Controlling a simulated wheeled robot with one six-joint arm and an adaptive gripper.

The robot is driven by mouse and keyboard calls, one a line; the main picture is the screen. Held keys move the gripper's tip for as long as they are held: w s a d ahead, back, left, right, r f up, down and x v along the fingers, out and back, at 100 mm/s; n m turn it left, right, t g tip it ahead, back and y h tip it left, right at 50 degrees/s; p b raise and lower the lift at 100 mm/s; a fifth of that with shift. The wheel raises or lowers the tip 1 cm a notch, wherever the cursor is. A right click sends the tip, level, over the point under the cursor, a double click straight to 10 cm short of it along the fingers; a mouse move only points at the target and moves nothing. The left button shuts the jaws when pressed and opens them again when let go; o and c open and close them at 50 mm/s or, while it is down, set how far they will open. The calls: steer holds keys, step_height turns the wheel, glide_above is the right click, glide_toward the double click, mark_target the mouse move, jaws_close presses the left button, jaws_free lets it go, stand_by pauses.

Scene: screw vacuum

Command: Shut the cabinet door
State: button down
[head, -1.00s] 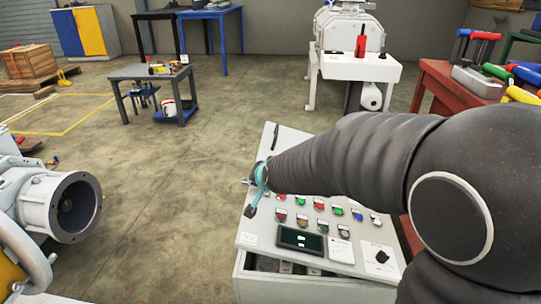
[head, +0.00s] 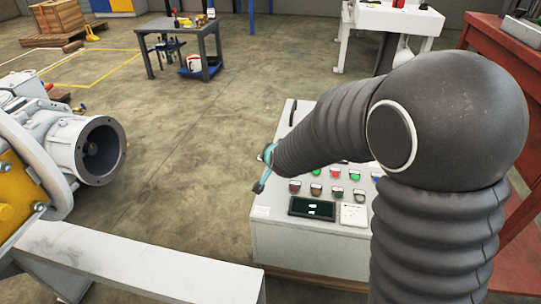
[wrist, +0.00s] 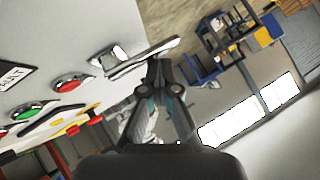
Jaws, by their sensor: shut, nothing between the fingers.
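The cabinet (head: 300,245) is pale grey, at the lower middle of the head view. Its door (head: 272,212) is the sloping panel with buttons and a small dark screen (head: 312,208). No gap shows along the door's near edge; my arm hides its right part. My gripper (head: 262,180) is at the door's left edge in the head view. In the wrist view its fingers (wrist: 159,70) are together and empty, close to a grey handle (wrist: 140,58) on the door. I cannot tell whether they touch.
A grey machine with a round flanged opening (head: 100,150) stands at the left. A pale beam (head: 130,262) crosses the lower left. A red bench (head: 500,60) is at the right. A small table (head: 185,40) stands behind, with clear floor before it.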

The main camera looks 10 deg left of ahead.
steer(key=shift+s+a+f, duration=0.1)
steer(key=shift+s+f, duration=0.15)
steer(key=shift+f, duration=0.2)
steer(key=shift+s+a+f, duration=0.1)
steer(key=shift+s+f, duration=0.1)
steer(key=shift+f, duration=0.25)
steer(key=shift+s+d+r, duration=0.1)
steer(key=shift+s+r, duration=0.15)
steer(key=shift+s, duration=0.05)
steer(key=w+r+v, duration=0.1)
steer(key=v, duration=1)
steer(key=shift+s+r, duration=0.2)
steer(key=shift+r, duration=0.15)
steer(key=shift+d, duration=0.15)
